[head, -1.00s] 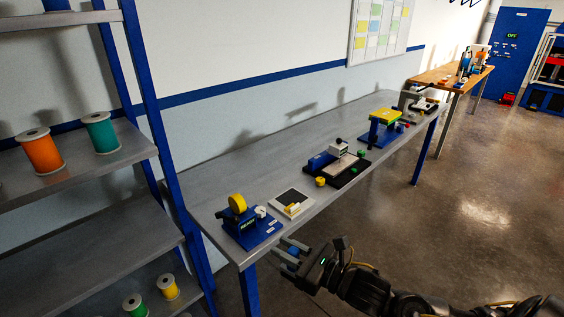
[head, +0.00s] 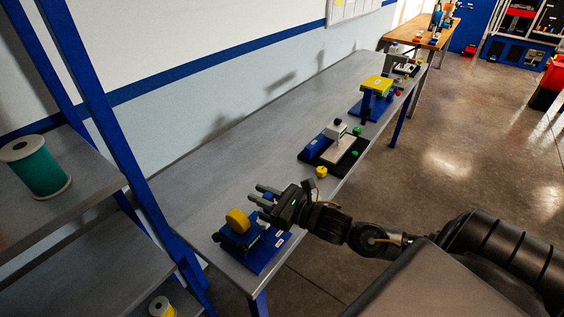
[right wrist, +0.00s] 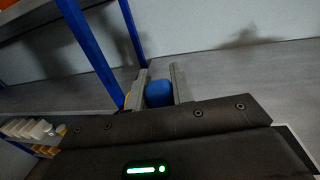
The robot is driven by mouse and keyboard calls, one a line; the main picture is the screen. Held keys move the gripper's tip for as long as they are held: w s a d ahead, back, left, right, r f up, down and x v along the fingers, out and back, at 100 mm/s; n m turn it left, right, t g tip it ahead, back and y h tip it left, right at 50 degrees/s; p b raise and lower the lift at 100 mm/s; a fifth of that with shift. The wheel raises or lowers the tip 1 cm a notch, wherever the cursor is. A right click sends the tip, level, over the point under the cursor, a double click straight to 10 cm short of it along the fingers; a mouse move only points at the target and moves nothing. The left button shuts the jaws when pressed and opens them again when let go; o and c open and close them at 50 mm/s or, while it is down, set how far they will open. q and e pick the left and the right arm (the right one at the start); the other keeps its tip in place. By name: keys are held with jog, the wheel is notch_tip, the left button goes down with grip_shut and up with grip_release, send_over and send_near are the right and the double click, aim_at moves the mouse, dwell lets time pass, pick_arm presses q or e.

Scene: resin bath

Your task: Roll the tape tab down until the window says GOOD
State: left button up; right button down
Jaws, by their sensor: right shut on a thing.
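The tape station has a blue base (head: 265,256) at the near end of the grey bench, with an upright yellow tape roll (head: 238,220) on it. My right gripper (head: 258,194) is above the bench, just behind and right of the roll, with its fingers pointing left. In the right wrist view my right gripper (right wrist: 158,82) is shut on a rounded blue piece (right wrist: 158,95), possibly a roller. I cannot make out the tape tab or read any window. My left gripper is not in view.
A black fixture (head: 322,158) with a pale plate and a blue stand with a yellow top (head: 377,84) stand farther along the bench. A small yellow knob (head: 321,172) is near the front edge. A shelf with a green spool (head: 36,168) is at left. The bench's rear strip is clear.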

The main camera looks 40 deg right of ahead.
pick_arm(q)
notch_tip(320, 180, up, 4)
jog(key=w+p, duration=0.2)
jog(key=p, duration=0.1)
pick_arm(e)
jog(key=w+d+m+t+h, duration=0.15)
jog(key=w+d, duration=0.35)
jog(key=d, duration=0.6)
pick_arm(q)
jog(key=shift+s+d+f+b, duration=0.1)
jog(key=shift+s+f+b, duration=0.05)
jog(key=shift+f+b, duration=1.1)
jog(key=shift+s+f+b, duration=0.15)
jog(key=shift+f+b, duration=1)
jog(key=shift+b, duration=0.15)
pick_arm(e)
notch_tip(320, 180, down, 7)
jog(key=shift+s+g+h, duration=0.2)
jog(key=shift+g+h, duration=0.15)
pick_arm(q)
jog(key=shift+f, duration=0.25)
pick_arm(e)
jog(key=shift+f, duration=0.2)
pick_arm(q)
jog(key=shift+b, duration=0.3)
pick_arm(e)
jog(key=shift+w+d, duration=0.1)
jog(key=shift+d, duration=0.05)
